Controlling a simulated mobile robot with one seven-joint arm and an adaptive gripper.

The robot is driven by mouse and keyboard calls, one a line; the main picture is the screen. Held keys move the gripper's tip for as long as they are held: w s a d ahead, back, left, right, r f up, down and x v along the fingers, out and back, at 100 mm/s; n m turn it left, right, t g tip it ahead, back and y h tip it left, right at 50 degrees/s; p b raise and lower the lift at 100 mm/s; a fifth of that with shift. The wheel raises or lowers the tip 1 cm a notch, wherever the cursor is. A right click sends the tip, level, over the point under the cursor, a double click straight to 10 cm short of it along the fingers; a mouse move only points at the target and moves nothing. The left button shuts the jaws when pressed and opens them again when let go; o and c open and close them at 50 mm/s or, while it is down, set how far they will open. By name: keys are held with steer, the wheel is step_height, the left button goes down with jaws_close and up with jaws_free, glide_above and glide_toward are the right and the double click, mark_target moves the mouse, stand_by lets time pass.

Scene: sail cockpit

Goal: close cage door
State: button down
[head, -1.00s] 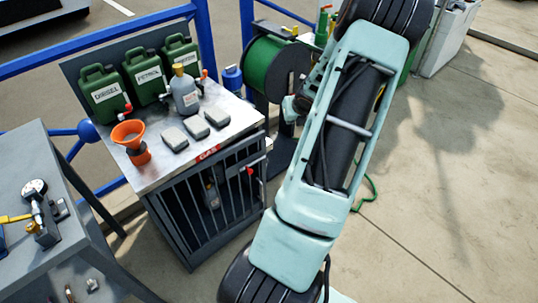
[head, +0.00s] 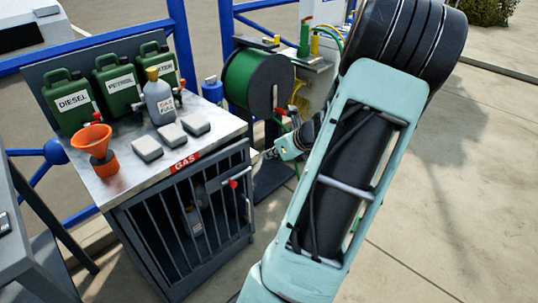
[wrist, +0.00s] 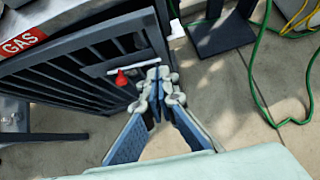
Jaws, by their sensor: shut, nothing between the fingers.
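The cage door (head: 174,214) is a dark barred panel on the front of the gas cabinet, below a red GAS label. It has a red knob (head: 233,183) on a pale latch bar near its right edge. In the wrist view the barred door (wrist: 75,80) fills the upper left, with the red knob (wrist: 122,79) near its edge. I cannot tell whether the door sits flush in its frame. My gripper (wrist: 155,88) is shut and empty, its fingertips just right of the knob by the latch bar. Contact is unclear.
The metal cabinet top (head: 190,150) holds green cans (head: 120,84), a grey gas bottle (head: 160,100), an orange funnel (head: 96,150) and grey blocks. A green hose reel (head: 255,80) stands behind. A green hose (wrist: 262,85) lies on the floor. Open floor (head: 450,210) is at right.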

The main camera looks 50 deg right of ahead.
mark_target(248, 154)
steer(key=x, duration=0.3)
steer(key=w+r+x, duration=0.1)
steer(key=x, duration=0.5)
steer(key=shift+w+d+r+b, duration=0.2)
steer(key=shift+w+b, duration=0.2)
steer(key=shift+w, duration=0.05)
steer(key=shift+w+d, duration=0.15)
steer(key=shift+w, duration=0.25)
